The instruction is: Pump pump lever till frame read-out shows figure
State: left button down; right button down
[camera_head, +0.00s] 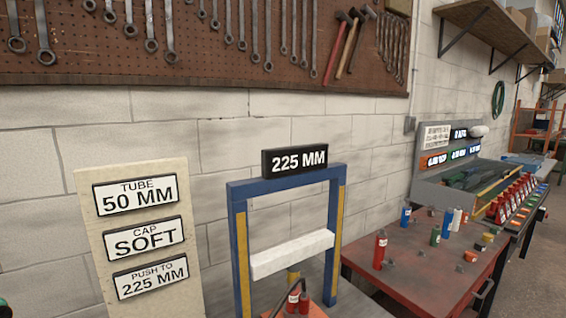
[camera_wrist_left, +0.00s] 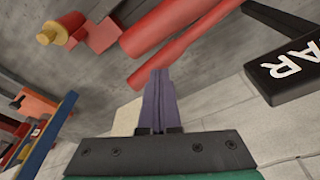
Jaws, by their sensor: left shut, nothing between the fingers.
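In the head view the blue frame (camera_head: 240,255) stands by the wall. Its black read-out (camera_head: 295,160) on top shows 225 MM. A board (camera_head: 90,240) at left carries labels TUBE 50 MM, CAP SOFT and PUSH TO 225 MM. A white crossbar (camera_head: 292,255) spans the frame above a yellow piece and red parts (camera_head: 300,305), cut off by the lower edge. In the left wrist view my left gripper (camera_wrist_left: 159,75) is shut and empty, its tips just below two red bars (camera_wrist_left: 190,45). I cannot tell whether either is the pump lever. My right gripper is not in view.
A red table (camera_head: 425,265) with small coloured cylinders stands right of the frame. A pegboard of tools (camera_head: 200,45) hangs above. In the left wrist view a black box (camera_wrist_left: 283,60) lettered AR is at right, and the blue frame (camera_wrist_left: 45,140) shows at left.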

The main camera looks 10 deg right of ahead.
pick_arm(q)
jog(key=shift+f, duration=0.1)
dwell(0.6)
notch_tip(320, 180, down, 8)
jog(key=b, duration=0.6)
jog(key=shift+b, duration=0.3)
notch_tip(320, 180, up, 8)
jog(key=p, duration=0.6)
jog(key=shift+p, duration=0.3)
notch_tip(320, 180, up, 6)
jog(key=p, duration=0.4)
jog(key=shift+f, duration=0.4)
dwell(0.8)
